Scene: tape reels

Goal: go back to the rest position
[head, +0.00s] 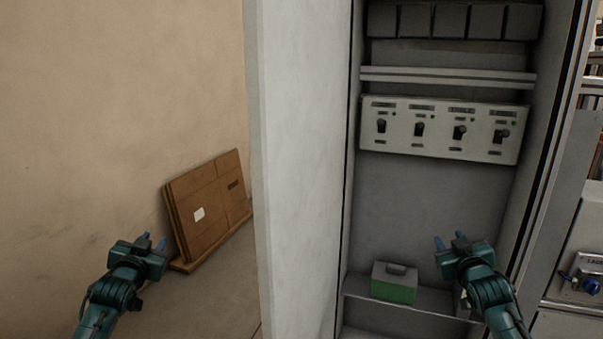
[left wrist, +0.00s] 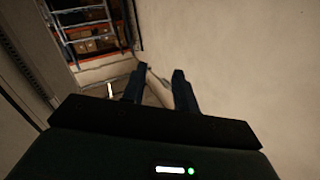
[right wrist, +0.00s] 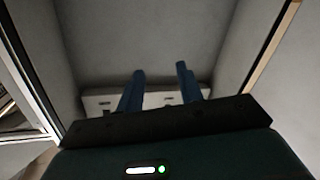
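My left gripper (head: 153,241) is at the lower left of the head view, in front of the tan wall and left of the cabinet door. Its two blue fingers stand apart with nothing between them, as the left wrist view (left wrist: 157,85) also shows. My right gripper (head: 450,241) is in front of the open cabinet's lower part, right of a green and grey box. Its fingers are apart and empty; in the right wrist view (right wrist: 160,88) a pale panel shows beyond them.
The open cabinet door (head: 300,170) stands between my two arms. Inside the cabinet are a switch panel (head: 440,130) with several toggles and the green and grey box (head: 394,284) on a low shelf. Flat brown cartons (head: 208,205) lean on the wall. A blue-knobbed unit (head: 580,276) is at right.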

